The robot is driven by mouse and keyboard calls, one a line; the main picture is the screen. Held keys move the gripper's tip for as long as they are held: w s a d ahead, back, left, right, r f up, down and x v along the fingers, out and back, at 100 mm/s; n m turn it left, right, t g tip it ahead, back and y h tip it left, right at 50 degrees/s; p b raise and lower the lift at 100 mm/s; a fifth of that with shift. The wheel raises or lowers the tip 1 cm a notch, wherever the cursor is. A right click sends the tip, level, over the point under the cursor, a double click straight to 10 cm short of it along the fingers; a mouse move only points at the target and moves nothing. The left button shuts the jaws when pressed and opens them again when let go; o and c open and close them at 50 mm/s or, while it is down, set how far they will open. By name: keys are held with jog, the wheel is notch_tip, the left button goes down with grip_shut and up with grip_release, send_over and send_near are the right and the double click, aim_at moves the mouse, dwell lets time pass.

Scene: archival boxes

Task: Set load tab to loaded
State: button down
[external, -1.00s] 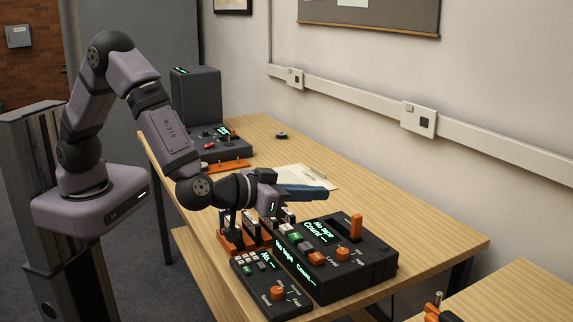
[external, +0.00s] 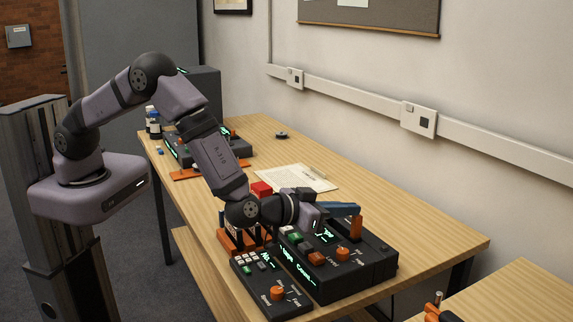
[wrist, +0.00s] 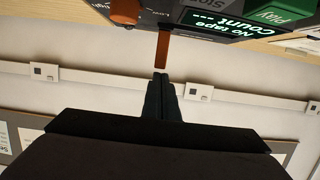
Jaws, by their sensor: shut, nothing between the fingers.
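The load tab is an orange upright tab (external: 356,228) on the right part of a black tape unit (external: 378,270). In the wrist view the orange tab (wrist: 162,50) sits just beyond my fingertips, and the unit's display reads "No tape" and "Count ---".
A small keypad unit (external: 270,285) with an orange knob stands left of the tape unit. An orange rack (external: 236,240) is behind it under my arm. Papers (external: 300,178) and another black unit (external: 235,147) lie further back. The table's right side is clear.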

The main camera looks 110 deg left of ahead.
aim_at(352, 223)
jog(key=shift+f, duration=0.15)
jog(key=shift+f+b, duration=1.35)
jog(key=shift+f, duration=0.45)
jog(key=shift+s, duration=0.1)
notch_tip(352, 223, up, 4)
jog(key=p, duration=0.3)
jog(key=b+v, duration=0.2)
jog(key=v, duration=0.8)
jog(key=shift+r+b, duration=0.3)
